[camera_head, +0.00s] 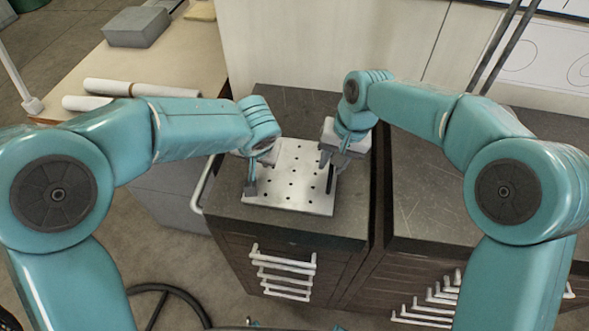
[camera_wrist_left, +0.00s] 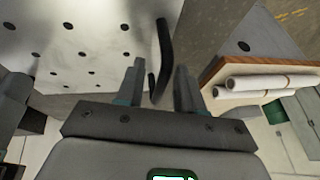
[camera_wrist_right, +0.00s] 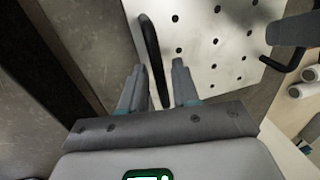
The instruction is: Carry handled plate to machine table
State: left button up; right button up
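The handled plate (camera_head: 290,185) is a pale metal plate with a grid of dark holes and a dark handle on its left and right sides. It lies flat on a dark cabinet top. My left gripper (camera_head: 258,166) is over the plate's left side. In the left wrist view its fingers (camera_wrist_left: 160,85) are apart, with the dark left handle (camera_wrist_left: 164,45) between them. My right gripper (camera_head: 333,158) is over the right side. In the right wrist view its fingers (camera_wrist_right: 157,85) are apart around the right handle (camera_wrist_right: 152,50). I see no clear finger contact on either handle. I cannot tell which surface is the machine table.
The dark cabinet top (camera_head: 285,108) is bare behind the plate. A second dark counter (camera_head: 430,205) stands to the right across a narrow gap. A beige table (camera_head: 75,75) at the back left carries white rolls (camera_head: 105,87) and a grey block (camera_head: 137,27).

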pick_arm(q)
jog(key=shift+a, duration=0.15)
grip_shut()
pick_arm(e)
jog(key=shift+a, duration=0.1)
grip_shut()
pick_arm(q)
jog(key=shift+w+r, duration=0.1)
jog(key=shift+r, duration=0.05)
pick_arm(e)
jog(key=shift+w+r, duration=0.1)
jog(key=shift+r, duration=0.05)
dwell(0.4)
